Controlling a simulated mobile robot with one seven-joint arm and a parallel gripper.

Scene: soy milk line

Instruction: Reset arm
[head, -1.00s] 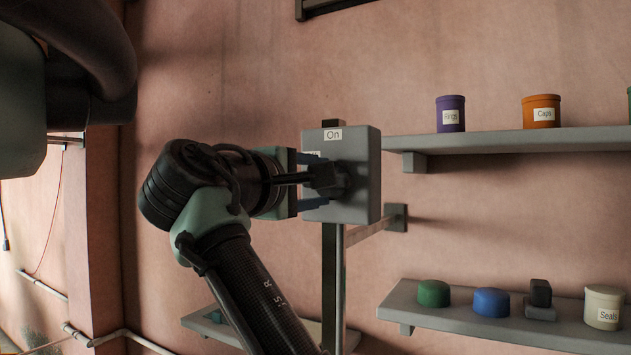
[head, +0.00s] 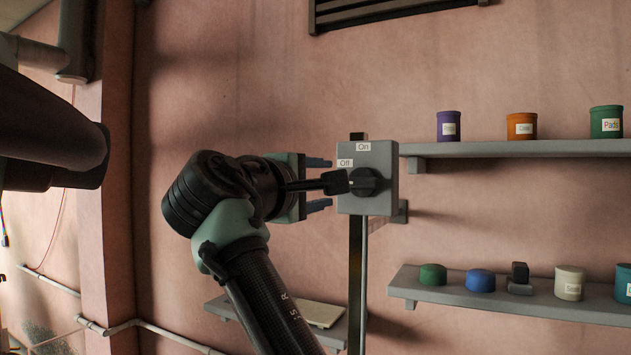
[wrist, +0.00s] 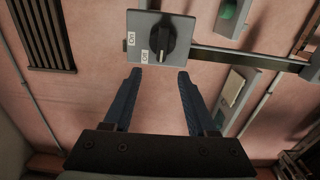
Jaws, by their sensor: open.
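My gripper (head: 318,183) is open and empty, just left of a grey switch box (head: 383,195) on a post. In the wrist view, the two blue fingers of my gripper (wrist: 158,78) point toward the box (wrist: 178,22), with a gap between fingertips and box. The box carries a black rotary knob (head: 367,183) and the labels "On" (head: 363,147) and "Off" (head: 345,163). The knob also shows in the wrist view (wrist: 155,42), clear of the fingers.
An upper shelf (head: 480,149) holds purple, orange and green pots. A lower shelf (head: 450,292) holds several lids and pots. A small shelf with a pale board (head: 312,313) is below my arm. A wall vent (head: 375,12) is above.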

